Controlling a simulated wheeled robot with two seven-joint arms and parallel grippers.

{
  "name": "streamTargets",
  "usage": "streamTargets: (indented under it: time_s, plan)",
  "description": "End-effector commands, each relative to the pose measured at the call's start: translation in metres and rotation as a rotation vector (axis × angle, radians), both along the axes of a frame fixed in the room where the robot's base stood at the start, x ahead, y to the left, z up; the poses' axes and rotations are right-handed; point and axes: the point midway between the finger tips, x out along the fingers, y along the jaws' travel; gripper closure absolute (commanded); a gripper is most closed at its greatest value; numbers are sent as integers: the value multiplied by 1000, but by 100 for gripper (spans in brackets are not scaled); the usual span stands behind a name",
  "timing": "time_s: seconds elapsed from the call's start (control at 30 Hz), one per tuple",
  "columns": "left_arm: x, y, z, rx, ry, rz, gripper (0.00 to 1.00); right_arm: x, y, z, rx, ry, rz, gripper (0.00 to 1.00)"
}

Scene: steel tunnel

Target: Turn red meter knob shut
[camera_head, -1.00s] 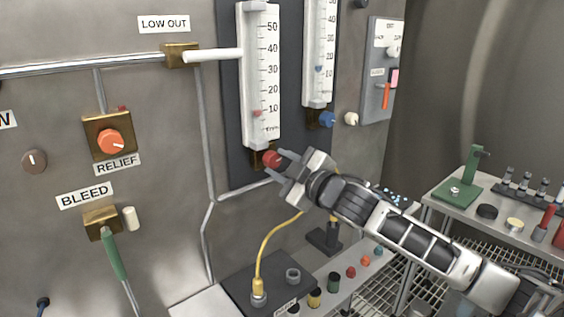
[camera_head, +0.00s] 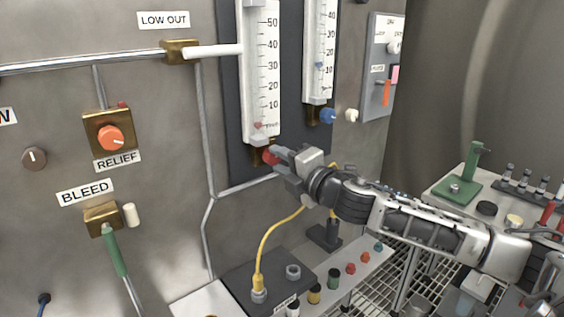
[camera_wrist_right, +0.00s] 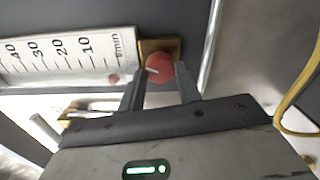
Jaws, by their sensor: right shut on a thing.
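The red meter knob (camera_head: 270,156) sits at the foot of the left white flow meter (camera_head: 262,75) on the wall panel. It also shows in the right wrist view (camera_wrist_right: 159,68), with a pale line on its face and a brass block (camera_wrist_right: 173,46) behind it. My right gripper (camera_head: 277,156) is shut on the red knob, one finger on each side, as the right wrist view (camera_wrist_right: 160,88) shows. The meter's small red float (camera_head: 257,126) is near the bottom of the scale, below the 10 mark. My left gripper is not in view.
A second meter (camera_head: 319,55) with a blue knob (camera_head: 327,116) is close by on the right. An orange RELIEF knob (camera_head: 110,138) and a green BLEED lever (camera_head: 114,253) are on the left. A yellow hose (camera_head: 266,240) hangs below my wrist. A bench (camera_head: 450,200) stands at right.

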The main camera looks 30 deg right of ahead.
Motion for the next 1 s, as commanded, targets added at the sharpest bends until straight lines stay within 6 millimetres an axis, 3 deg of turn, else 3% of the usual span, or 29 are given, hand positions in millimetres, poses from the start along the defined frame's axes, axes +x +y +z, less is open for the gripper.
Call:
streamTargets:
  time_s: [0.43,1.0]
  plan:
    - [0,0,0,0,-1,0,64,0,0,-1,-315,-24,1,89]
    - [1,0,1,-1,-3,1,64,0,0,-1,-411,-31,1,89]
